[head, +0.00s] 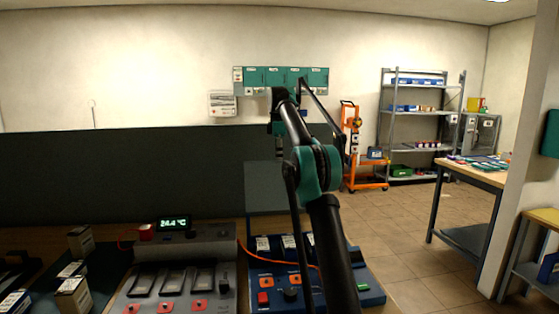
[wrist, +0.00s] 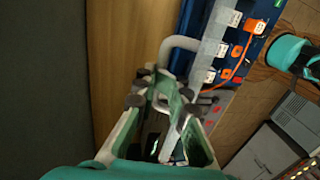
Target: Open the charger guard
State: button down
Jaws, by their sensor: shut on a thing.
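The charger (head: 345,285) is a blue unit at the lower middle of the head view, with labels, orange parts, a red button and a dark knob. Its guard (head: 265,190) looks like a grey see-through panel standing up at the charger's back, in front of the dark partition. In the wrist view the guard (wrist: 212,40) shows as a pale strip beside the blue charger (wrist: 252,12). A grey bar handle (wrist: 180,42) curves out from it. My gripper (wrist: 150,90) is shut on this handle; its fingers partly hide the grip. In the head view my gripper (head: 279,145) is small, near the panel's top.
A grey charger with a display (head: 174,227) and several bays stands left on the bench. Small boxes (head: 80,240) lie further left. An orange cable (head: 275,262) runs over the blue charger. A dark partition (head: 120,175) stands behind. Floor (head: 405,215) is open to the right.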

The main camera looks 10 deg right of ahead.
jog(key=shift+w+f, duration=0.65)
jog(key=shift+f, duration=0.2)
jog(key=c, duration=1.8)
grip_release()
jog(key=shift+w+f, duration=0.1)
jog(key=shift+c, duration=0.2)
jog(key=shift+o, duration=1.2)
jog(key=shift+w+f, duration=0.3)
jog(key=shift+r, duration=0.1)
jog(key=shift+s+r, duration=0.1)
